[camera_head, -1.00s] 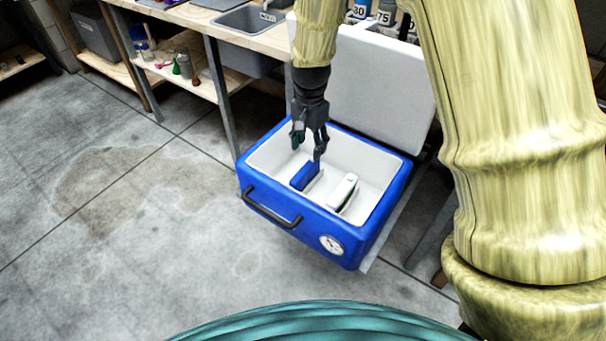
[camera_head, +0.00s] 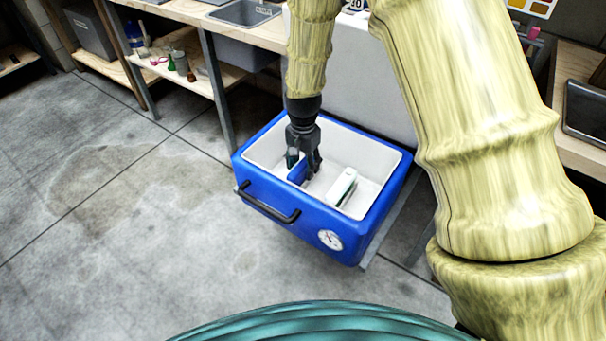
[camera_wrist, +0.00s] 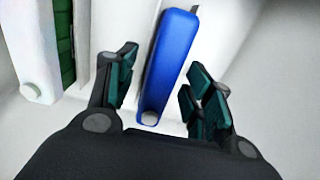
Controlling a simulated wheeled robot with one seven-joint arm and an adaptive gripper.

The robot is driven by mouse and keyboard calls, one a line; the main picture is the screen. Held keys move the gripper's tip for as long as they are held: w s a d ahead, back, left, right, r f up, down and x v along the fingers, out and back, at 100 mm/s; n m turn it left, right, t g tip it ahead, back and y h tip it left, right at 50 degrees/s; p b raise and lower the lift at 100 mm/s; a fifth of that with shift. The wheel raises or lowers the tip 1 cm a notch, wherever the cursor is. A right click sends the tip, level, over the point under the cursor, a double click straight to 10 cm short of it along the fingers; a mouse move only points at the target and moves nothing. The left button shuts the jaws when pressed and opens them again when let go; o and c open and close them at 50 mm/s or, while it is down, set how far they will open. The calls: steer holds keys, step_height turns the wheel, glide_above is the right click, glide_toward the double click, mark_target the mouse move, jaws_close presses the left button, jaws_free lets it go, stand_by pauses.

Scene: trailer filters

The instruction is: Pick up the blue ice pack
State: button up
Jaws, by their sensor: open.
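The blue ice pack (camera_wrist: 168,62) stands on edge inside the open blue cooler (camera_head: 292,222). In the wrist view it lies between my two open fingers, with a gap on each side. My gripper (camera_wrist: 160,95) is open and points down into the cooler. In the head view my gripper (camera_head: 304,165) is low inside the cooler, around the ice pack (camera_head: 297,173), and hides part of it.
A white pack (camera_head: 342,187) with a green side stands in the cooler to the right; it also shows at the left of the wrist view (camera_wrist: 28,50). The cooler's white walls surround my gripper closely. A workbench (camera_head: 240,32) stands behind.

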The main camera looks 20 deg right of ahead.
jaws_close()
steer(key=shift+r, duration=0.1)
